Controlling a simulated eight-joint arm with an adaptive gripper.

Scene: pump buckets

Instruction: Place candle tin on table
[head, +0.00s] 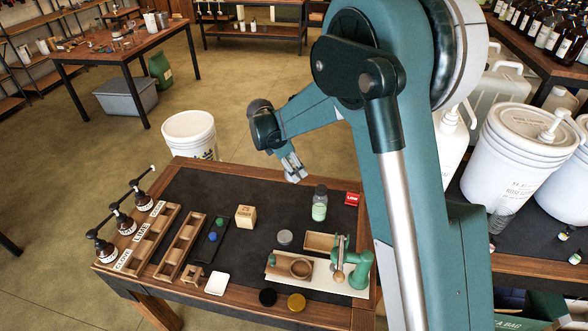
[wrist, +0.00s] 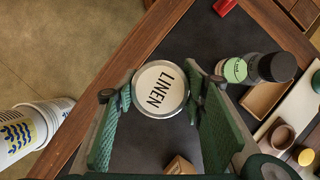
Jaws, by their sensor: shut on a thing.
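The candle tin (wrist: 160,90) is round and silver-rimmed with a white face reading LINEN in the wrist view. It sits between the two fingers of my gripper (wrist: 160,93), which is shut on it. In the head view my gripper (head: 293,168) hangs above the far part of the table (head: 190,171), apart from the surface. The tin cannot be made out clearly there. The table has a dark mat top and a brown wooden border. In the wrist view the table's wooden edge (wrist: 118,70) runs past the tin.
A dark-capped bottle (head: 320,204), a red box (head: 352,198), a wooden cube (head: 246,217) and a grey round lid or tin (head: 285,237) stand on the mat. A green press (head: 360,268) stands front right. Wooden racks (head: 180,245) are left. A white bucket (head: 190,135) stands behind.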

